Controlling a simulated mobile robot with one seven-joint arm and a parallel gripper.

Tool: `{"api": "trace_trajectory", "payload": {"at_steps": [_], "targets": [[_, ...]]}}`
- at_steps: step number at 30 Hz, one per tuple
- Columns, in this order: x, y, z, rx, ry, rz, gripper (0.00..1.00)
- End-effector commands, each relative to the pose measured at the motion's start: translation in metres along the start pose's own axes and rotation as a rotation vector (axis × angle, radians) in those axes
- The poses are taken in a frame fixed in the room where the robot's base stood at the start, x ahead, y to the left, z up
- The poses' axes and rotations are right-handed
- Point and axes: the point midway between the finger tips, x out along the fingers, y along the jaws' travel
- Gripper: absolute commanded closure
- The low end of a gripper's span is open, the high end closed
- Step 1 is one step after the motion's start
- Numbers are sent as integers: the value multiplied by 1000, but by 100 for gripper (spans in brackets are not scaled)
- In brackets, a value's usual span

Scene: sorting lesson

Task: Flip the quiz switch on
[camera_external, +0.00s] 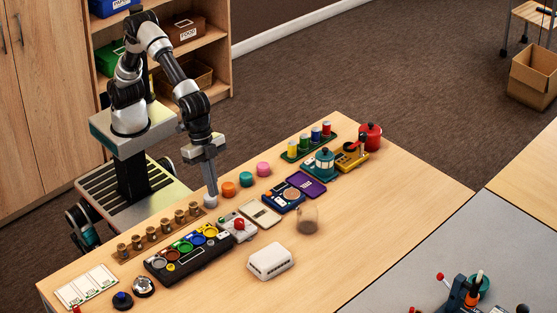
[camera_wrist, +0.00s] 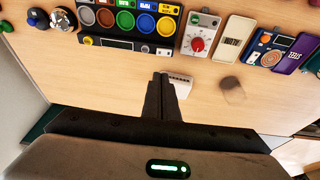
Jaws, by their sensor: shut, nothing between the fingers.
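No part is legibly marked as the quiz switch. A long black console (camera_external: 187,252) with several coloured round wells lies along the table; in the wrist view its lower strip (camera_wrist: 116,44) carries a dark display, a yellow button and small light parts. To its right is a grey control box (camera_external: 238,227) with a red knob, which also shows in the wrist view (camera_wrist: 200,35). My gripper (camera_external: 212,192) is shut and empty, pointing down over the table behind these boxes. In the wrist view its fingers (camera_wrist: 160,80) lie together, apart from the console.
A white slotted box (camera_external: 270,261) stands in front, partly hidden by my fingers in the wrist view. A blurred, see-through brown item (camera_external: 307,219) is near it. A beige panel (camera_external: 260,213), a dark blue device (camera_external: 284,198) and several small pots stand close by.

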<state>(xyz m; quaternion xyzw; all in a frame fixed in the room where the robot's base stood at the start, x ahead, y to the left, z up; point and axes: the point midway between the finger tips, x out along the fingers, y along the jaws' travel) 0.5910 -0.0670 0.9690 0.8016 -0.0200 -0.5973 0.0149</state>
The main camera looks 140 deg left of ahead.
Motion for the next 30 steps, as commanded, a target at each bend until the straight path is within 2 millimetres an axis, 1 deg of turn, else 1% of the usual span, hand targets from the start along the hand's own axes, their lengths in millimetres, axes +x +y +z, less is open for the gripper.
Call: {"api": "trace_trajectory", "payload": {"at_steps": [5, 12, 16, 18, 24, 30], "targets": [[23, 0, 2, 0, -3, -1, 100], [76, 0, 2, 1, -5, -1, 100], [101, 0, 2, 1, -3, -1, 100], [113, 1, 5, 1, -4, -1, 100], [132, 3, 11, -1, -2, -1, 100], [137, 3, 12, -1, -1, 0, 100]]}}
